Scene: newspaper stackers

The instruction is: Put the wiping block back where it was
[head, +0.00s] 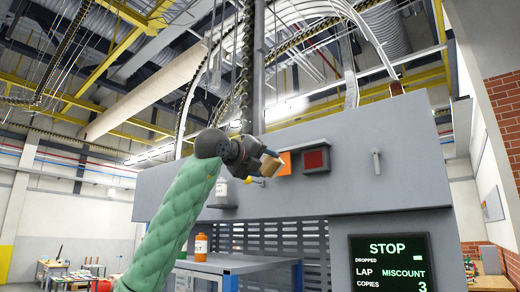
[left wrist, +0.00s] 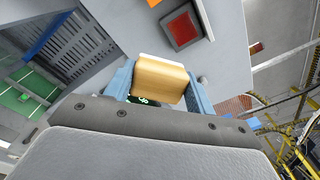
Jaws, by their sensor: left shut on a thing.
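My left gripper (head: 268,167) is raised in front of the grey machine panel, at the end of the green-sleeved arm. It is shut on the wiping block (head: 271,165), a small tan block. In the left wrist view the block (left wrist: 160,79) sits between the two blue fingers, with a pale strip along its far edge. Just right of the gripper in the head view, an orange piece (head: 286,162) and a dark-framed red square (head: 315,159) are on the panel. The red square also shows in the left wrist view (left wrist: 183,27), beyond the block. My right gripper is not in view.
The grey panel (head: 345,195) fills the middle. A small peg (head: 376,162) sticks out at its right. A dark screen (head: 390,263) reads STOP, MISCOUNT, copies 3.

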